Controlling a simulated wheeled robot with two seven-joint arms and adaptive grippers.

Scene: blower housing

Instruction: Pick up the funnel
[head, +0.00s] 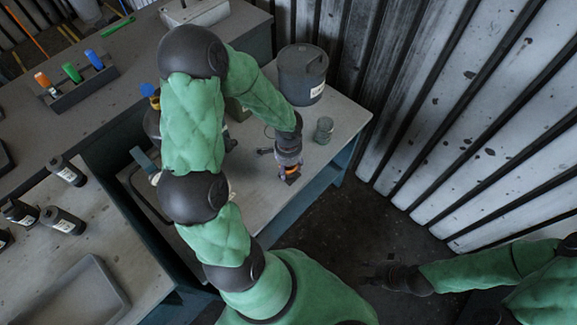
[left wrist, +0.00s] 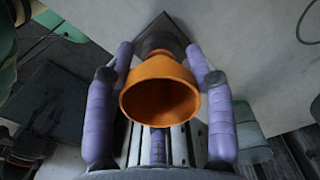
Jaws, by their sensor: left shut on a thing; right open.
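The orange funnel (left wrist: 160,98) sits between the purple fingers of my left gripper (left wrist: 160,75) in the left wrist view, its wide round mouth facing the camera. My left gripper is shut on it. In the head view, a little orange of the funnel (head: 290,169) shows at the fingertips of my left gripper (head: 290,178), over the right part of the grey table. Whether the funnel touches the table is unclear. A dark piece behind the funnel is partly hidden. My right gripper (head: 372,274) is open and empty over the floor at the lower right.
A small grey-green jar (head: 323,130) stands close to the right of my left gripper. A large dark canister (head: 302,74) stands at the table's back. Dark bottles (head: 62,221) and a grey tray (head: 82,298) are on the left bench. A corrugated wall (head: 450,95) stands right of the table.

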